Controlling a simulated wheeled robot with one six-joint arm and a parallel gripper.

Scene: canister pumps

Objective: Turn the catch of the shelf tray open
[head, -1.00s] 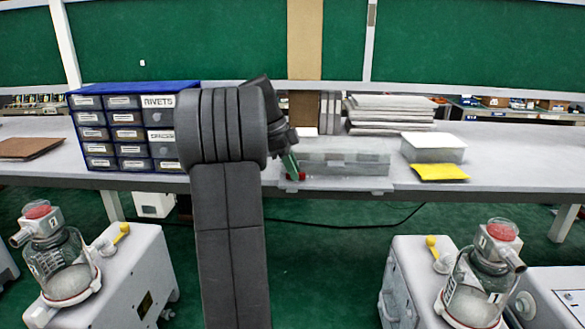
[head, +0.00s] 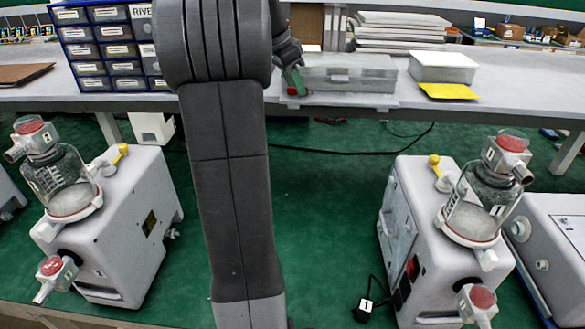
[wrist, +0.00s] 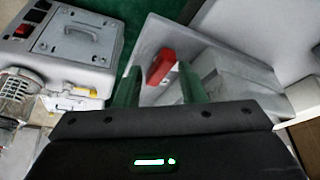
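The shelf tray (head: 378,101) is a flat grey tray at the front edge of the bench, with a clear-lidded box on it. Its red catch (head: 291,91) is at the tray's left front corner. The catch shows as a red block in the wrist view (wrist: 161,67), on the grey tray surface (wrist: 152,42). My gripper (head: 294,82) is at the catch, mostly hidden behind my arm in the head view. In the wrist view its green fingers (wrist: 159,86) are apart, with the catch between their tips. I cannot tell whether either finger touches it.
A drawer cabinet (head: 112,48) stands left on the bench. A white-lidded box (head: 443,67) and a yellow pad (head: 448,91) lie right of the tray. Two pump units with glass canisters (head: 68,185) (head: 475,200) stand in front. Green floor between them is open, crossed by a black cable.

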